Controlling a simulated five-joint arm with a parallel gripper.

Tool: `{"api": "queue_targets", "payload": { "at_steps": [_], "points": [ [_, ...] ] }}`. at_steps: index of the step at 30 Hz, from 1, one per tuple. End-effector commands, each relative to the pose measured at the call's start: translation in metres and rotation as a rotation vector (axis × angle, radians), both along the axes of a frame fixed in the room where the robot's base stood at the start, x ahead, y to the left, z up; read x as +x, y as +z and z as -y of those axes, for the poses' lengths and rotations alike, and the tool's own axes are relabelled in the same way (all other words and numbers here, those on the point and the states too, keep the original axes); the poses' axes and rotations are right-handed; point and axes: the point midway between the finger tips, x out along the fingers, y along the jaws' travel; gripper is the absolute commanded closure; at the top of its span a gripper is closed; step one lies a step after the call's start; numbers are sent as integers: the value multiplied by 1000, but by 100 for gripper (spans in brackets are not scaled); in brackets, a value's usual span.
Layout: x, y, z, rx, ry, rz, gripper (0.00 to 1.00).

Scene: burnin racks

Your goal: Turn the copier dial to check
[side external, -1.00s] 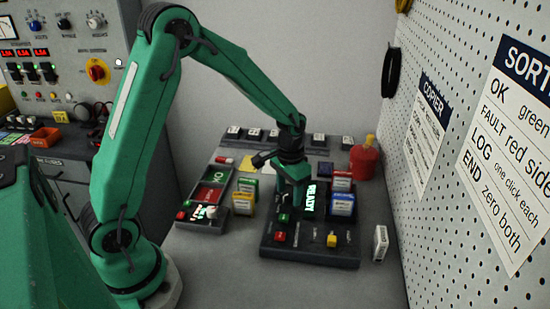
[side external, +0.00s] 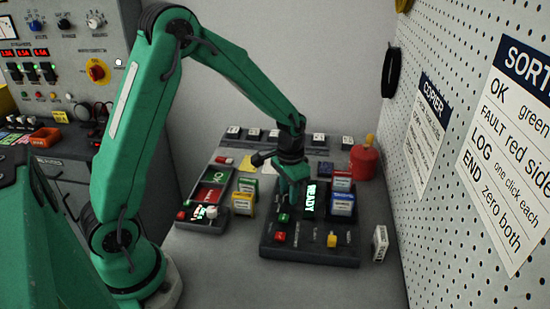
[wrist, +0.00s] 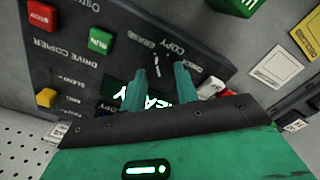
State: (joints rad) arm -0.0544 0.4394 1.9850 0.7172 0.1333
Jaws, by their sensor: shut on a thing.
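The drive copier (side external: 307,252) is a dark box on the bench with a lit READY screen (side external: 310,198). The wrist view shows its dark panel (wrist: 121,20) with the words ERASE, COPY and CHECK around the dial. My gripper (wrist: 160,72) is down at the panel, its two green fingers either side of the dial (wrist: 157,68), shut on it. Most of the dial is hidden; a white mark shows between the fingertips, near COPY. In the side view my gripper (side external: 290,203) covers the dial.
The copier has a red STOP button (wrist: 42,14), a green RUN button (wrist: 100,40) and a yellow control (wrist: 46,97). Drives (side external: 341,205) stand at its right. A sorting tray (side external: 211,225) and more drives (side external: 243,203) are left. A red can (side external: 363,162) stands behind.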

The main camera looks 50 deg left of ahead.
Motion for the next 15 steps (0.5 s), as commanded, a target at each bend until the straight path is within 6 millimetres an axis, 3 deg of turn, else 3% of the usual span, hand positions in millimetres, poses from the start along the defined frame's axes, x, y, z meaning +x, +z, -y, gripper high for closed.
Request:
{"api": "queue_targets", "payload": {
  "at_steps": [15],
  "points": [
    [0, 1, 0, 0, -400, 0, 93]
  ]
}}
